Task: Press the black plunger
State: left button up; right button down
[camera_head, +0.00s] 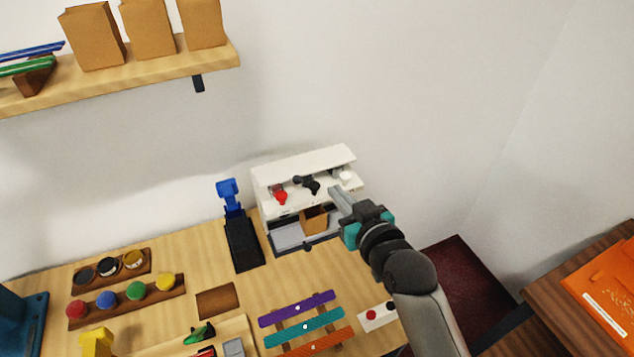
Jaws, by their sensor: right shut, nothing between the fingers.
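The black plunger (308,184) shows in the head view on the white machine (300,163) against the wall. A red plunger (281,198) is to its left, and a white knob (346,177) is to its right. My right gripper (338,195) is shut and empty. Its fingertips are just right of the black plunger and appear apart from it, partly covering the machine's right side. The height of the fingertips over the machine is hard to tell. My left gripper is not in view.
A blue-and-black stand (242,240) is left of the machine. A brown box (313,220) sits in the machine's lower opening. Coloured slats (305,327) and a rack of coloured balls (127,300) lie on the counter. A shelf (160,72) with paper bags hangs above.

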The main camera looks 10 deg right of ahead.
send_over(314, 186)
jog(key=s, duration=0.2)
notch_tip(314, 186, down, 2)
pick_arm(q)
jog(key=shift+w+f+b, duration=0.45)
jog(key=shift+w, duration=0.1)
pick_arm(e)
jog(key=shift+d+f, duration=0.15)
jog(key=shift+f, duration=1)
jog(key=shift+d+f, duration=0.1)
jog(key=shift+f, duration=1)
jog(key=shift+f, duration=0.1)
